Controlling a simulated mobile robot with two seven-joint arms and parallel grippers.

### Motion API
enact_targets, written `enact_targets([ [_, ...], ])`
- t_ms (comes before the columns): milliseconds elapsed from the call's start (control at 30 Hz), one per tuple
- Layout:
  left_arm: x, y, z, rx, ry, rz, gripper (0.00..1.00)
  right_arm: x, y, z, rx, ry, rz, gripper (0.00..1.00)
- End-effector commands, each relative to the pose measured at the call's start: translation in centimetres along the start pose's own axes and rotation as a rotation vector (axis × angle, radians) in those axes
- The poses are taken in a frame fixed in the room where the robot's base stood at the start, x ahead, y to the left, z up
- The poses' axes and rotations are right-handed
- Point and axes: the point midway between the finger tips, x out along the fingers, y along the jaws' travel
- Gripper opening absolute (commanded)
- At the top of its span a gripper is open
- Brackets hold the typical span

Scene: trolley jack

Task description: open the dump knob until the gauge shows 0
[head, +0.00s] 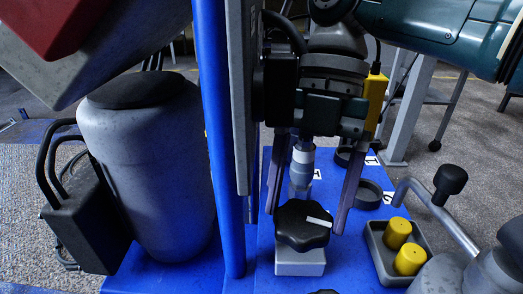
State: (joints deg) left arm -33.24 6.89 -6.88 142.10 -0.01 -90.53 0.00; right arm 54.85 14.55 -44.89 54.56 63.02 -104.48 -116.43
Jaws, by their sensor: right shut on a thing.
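The dump knob (301,228) is a black lobed knob with a white pointer mark, on a small light grey block (300,264) on a blue plate. The pointer mark lies toward the right of its top. My right gripper (305,216) comes down from above, with one finger at each side of the knob, and is shut on it. The lower fingertips are partly hidden by the knob. No gauge face can be made out in this view. My left gripper is not in view.
A blue post (212,140) stands close left of my right gripper. A grey tray (376,262) with two yellow caps (397,233) sits to the right, near a bent metal handle with a black knob (450,179). A shallow black ring (368,194) lies behind the tray.

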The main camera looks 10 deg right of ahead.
Motion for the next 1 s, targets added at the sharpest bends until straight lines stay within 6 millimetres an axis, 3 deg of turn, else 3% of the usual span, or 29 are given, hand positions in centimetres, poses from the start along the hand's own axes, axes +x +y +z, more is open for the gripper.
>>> enact_targets([
  [300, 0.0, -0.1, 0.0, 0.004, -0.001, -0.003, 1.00, 0.0, 0.0, 0.0, -0.001, -0.001, 0.000, 0.29],
  [333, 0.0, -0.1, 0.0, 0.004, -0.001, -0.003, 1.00, 0.0, 0.0, 0.0, -0.001, -0.001, 0.000, 0.88],
  [433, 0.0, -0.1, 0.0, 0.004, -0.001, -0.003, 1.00, 0.0, 0.0, 0.0, 0.000, -0.001, 0.000, 0.99],
  [767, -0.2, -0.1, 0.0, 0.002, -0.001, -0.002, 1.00, -0.6, 0.0, 0.0, 0.001, -0.001, 0.001, 1.00],
  [1000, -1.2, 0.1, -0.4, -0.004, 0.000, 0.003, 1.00, -5.2, 0.1, -0.1, 0.000, -0.003, 0.003, 1.00],
])
